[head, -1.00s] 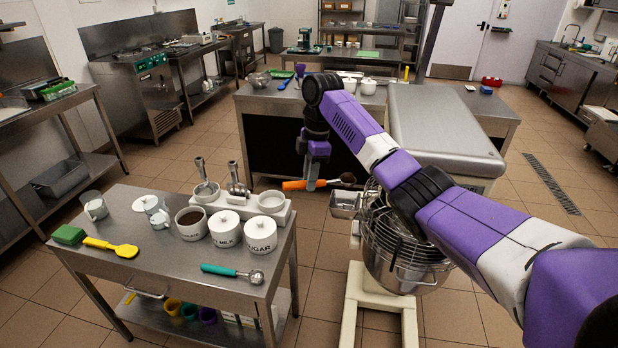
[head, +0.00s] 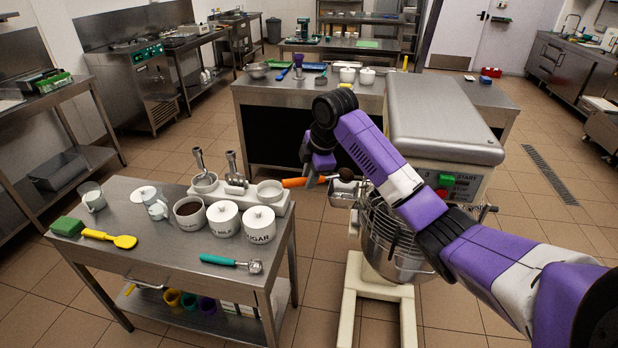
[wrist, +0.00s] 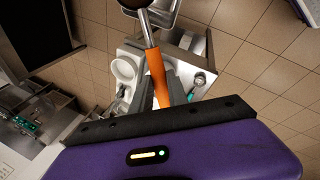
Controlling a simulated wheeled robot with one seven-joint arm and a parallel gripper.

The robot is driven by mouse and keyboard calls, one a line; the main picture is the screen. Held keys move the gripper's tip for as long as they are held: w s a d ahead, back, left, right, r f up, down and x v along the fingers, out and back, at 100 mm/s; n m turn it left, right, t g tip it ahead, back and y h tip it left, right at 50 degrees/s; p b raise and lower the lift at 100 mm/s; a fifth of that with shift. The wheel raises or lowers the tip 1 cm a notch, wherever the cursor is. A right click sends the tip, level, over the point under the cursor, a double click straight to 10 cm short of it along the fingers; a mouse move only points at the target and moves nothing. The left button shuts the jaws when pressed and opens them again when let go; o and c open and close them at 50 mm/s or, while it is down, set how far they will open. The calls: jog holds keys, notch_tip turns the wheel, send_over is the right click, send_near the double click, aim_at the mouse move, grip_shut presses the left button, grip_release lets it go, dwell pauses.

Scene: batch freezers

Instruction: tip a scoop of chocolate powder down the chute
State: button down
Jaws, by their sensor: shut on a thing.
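My gripper (head: 312,180) is shut on the orange handle (head: 294,182) of a scoop. The handle also shows between the fingers in the wrist view (wrist: 157,78). The scoop's bowl (head: 346,174) holds a dark brown heap and looks about level. It appears just above a metal chute (head: 343,193) at the mixer's left side; its exact height over the chute cannot be told. The mixer's bowl (head: 400,262) sits behind a wire guard, partly hidden by my arm. The open chocolate jar (head: 189,213) with brown powder stands on the left table.
The mixer's head (head: 440,115) rises right of my gripper, close to my arm. Floor between table and mixer is clear.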

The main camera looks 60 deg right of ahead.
jog(key=t+h+b, duration=0.1)
jog(key=b, duration=0.1)
jog(key=t+b, duration=0.1)
jog(key=b, duration=0.2)
jog(key=f+t+h+b, duration=0.1)
jog(key=b, duration=0.2)
jog(key=shift+s+a+f+h, duration=0.1)
jog(key=shift+s+a+h, duration=0.2)
jog(key=shift+s+a, duration=0.1)
jog(key=t+b, duration=0.1)
jog(key=b, duration=0.2)
jog(key=t+h+b, duration=0.1)
jog(key=b, duration=0.5)
jog(key=shift+s+a+f+n+t+h, duration=0.2)
jog(key=shift+s+f+n+t+h, duration=0.1)
jog(key=shift+f+t+h, duration=0.1)
jog(key=t+h+b, duration=0.1)
jog(key=b, duration=0.4)
jog(key=f+t+h+b, duration=0.1)
jog(key=t+b, duration=0.1)
jog(key=b, duration=0.3)
jog(key=shift+s+a+b, duration=0.1)
jog(key=shift+s+b, duration=0.1)
jog(key=shift+b, duration=0.15)
jog(key=shift+t+h+b, duration=0.3)
jog(key=shift+h+b, duration=0.1)
jog(key=shift+b, duration=0.5)
jog(key=shift+r+b, duration=0.1)
jog(key=shift+b, duration=0.2)
